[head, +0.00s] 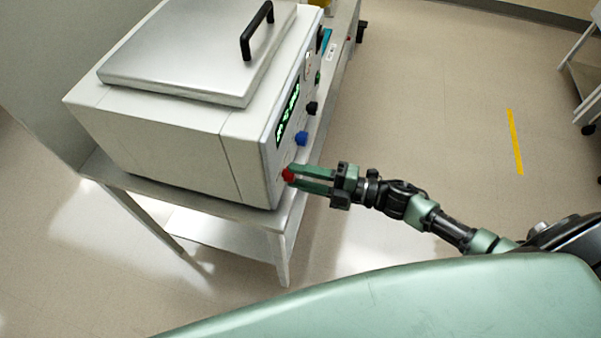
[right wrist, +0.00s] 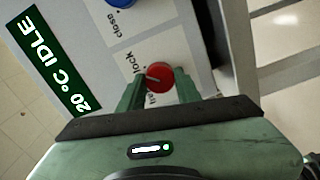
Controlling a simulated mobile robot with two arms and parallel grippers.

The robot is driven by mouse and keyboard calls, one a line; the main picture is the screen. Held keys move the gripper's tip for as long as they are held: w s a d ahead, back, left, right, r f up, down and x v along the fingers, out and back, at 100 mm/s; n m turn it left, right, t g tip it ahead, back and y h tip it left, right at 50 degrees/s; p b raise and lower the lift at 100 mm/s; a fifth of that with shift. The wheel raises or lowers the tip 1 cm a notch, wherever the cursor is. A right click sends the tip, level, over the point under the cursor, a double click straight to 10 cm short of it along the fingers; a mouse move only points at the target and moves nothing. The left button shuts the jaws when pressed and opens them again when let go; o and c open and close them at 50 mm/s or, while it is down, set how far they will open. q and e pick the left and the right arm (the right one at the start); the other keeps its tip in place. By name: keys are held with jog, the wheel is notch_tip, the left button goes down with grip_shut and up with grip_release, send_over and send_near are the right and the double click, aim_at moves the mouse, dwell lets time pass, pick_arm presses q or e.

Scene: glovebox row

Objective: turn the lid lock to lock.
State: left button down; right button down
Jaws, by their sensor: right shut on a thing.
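The lid lock is a red knob (head: 288,175) low on the front panel of a white box-shaped machine (head: 170,145). My right gripper (head: 292,177) is at the knob, its green fingers on either side of it, shut on it. In the right wrist view the red knob (right wrist: 160,75) sits between the fingertips. A light pointer mark on it points left in that view, near printed text reading "lock" and a second label partly hidden by a finger. The machine's metal lid (head: 195,55) with its black handle (head: 256,30) is down. My left gripper is not in view.
A blue knob (head: 301,138) sits beside the red one, marked "close" in the right wrist view. A green display (right wrist: 55,65) reads "20 °C IDLE". More small controls run along the panel. The machine stands on a bench (head: 250,215).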

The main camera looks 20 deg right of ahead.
jog(key=shift+m, duration=0.3)
jog(key=c, duration=1)
grip_release()
jog(key=shift+d, duration=0.1)
jog(key=shift+s+d+f, duration=0.15)
jog(key=shift+s+d, duration=0.1)
jog(key=shift+d, duration=0.05)
jog(key=b+v, duration=0.1)
jog(key=v, duration=0.6)
jog(key=shift+b, duration=0.3)
